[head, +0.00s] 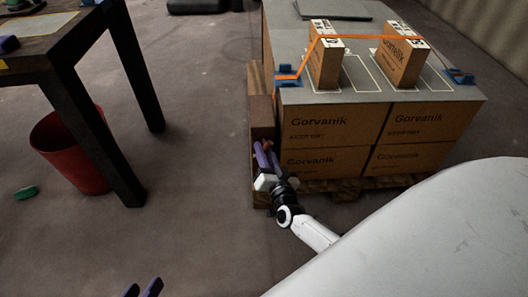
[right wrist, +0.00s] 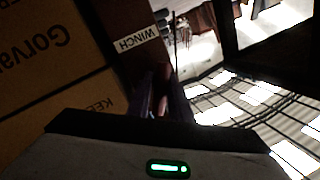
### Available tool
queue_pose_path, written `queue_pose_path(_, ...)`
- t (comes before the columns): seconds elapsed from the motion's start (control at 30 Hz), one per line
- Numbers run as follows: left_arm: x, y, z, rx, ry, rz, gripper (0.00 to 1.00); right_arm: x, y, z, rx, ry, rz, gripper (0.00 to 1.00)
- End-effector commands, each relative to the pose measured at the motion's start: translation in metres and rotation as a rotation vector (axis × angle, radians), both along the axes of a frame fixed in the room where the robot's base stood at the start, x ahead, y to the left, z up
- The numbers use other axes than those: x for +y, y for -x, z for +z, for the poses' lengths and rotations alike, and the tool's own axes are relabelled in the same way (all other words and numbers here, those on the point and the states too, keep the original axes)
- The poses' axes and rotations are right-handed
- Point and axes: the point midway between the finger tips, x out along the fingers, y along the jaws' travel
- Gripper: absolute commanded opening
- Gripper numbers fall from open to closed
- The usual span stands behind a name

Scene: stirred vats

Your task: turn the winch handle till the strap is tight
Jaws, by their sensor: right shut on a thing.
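The orange strap (head: 370,37) runs from a blue bracket (head: 287,79) on the left, over two small cartons (head: 324,62) (head: 398,62), to a blue bracket (head: 460,77) on the right. Its run between the cartons looks straight; I cannot tell how tight it is. My right gripper (head: 264,152) is shut on the reddish winch handle (head: 268,144), beside the brown wooden post at the stack's left front. In the right wrist view the handle (right wrist: 163,104) sits between dark fingers, below a white WINCH label (right wrist: 137,40). My left gripper (head: 142,289) is open and empty at the bottom edge.
Large Gorvanik cartons (head: 325,122) stand stacked on a wooden pallet (head: 345,190) under a grey top sheet (head: 350,98). A dark table (head: 65,45) stands at the left with a red bin (head: 70,150) under it. A green object (head: 25,192) lies on the floor. The floor between is clear.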

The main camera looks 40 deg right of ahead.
Motion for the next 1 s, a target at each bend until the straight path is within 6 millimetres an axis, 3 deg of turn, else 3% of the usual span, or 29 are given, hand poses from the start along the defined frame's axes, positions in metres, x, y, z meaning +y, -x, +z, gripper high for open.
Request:
queue_pose_path(0.27, -0.001, 0.001, -0.001, 0.004, -0.001, -0.002, 0.31, 0.0, -0.001, 0.001, -0.002, -0.001, 0.001, 0.0)
queue_pose_path(0.3, -0.001, 0.001, -0.002, 0.005, -0.001, -0.002, 0.31, 0.0, -0.001, 0.001, -0.002, -0.001, 0.001, 0.26)
queue_pose_path(0.4, -0.001, 0.001, -0.003, 0.007, -0.001, -0.002, 0.31, 0.0, -0.001, 0.001, -0.002, -0.001, 0.0, 0.37)
queue_pose_path(0.77, 0.0, 0.002, -0.001, 0.01, -0.008, -0.004, 0.31, 0.002, 0.006, 0.001, 0.002, -0.002, 0.0, 0.37)
queue_pose_path(1.0, 0.008, 0.005, -0.011, 0.058, -0.071, -0.004, 0.31, 0.015, 0.048, 0.004, 0.003, -0.002, 0.0, 0.37)
